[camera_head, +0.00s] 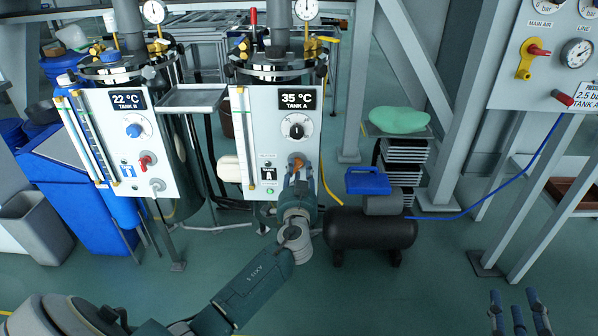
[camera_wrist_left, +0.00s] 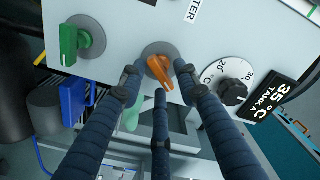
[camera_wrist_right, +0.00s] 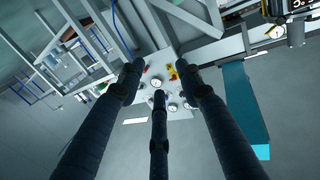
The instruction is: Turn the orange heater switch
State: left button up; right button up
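The orange heater switch (camera_head: 296,162) sits low on the white TANK A panel (camera_head: 252,130), under the black temperature dial (camera_head: 297,127). In the left wrist view the orange switch (camera_wrist_left: 158,68) is tilted on a round grey base. My left gripper (camera_head: 297,178) is in front of it, with its fingers open. In that wrist view two fingertips lie on either side of the switch and the third is just below it; I cannot tell whether they touch it. My right gripper (camera_head: 517,300) is open and empty at the lower right, far from the panel.
A green switch (camera_wrist_left: 70,42) is beside the orange one in the left wrist view. The TANK B panel (camera_head: 120,165) stands to the left. A black compressor (camera_head: 368,232) is on the floor to the right. A gauge panel (camera_head: 515,75) is at the upper right.

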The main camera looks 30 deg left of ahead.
pick_arm(q)
grip_shut()
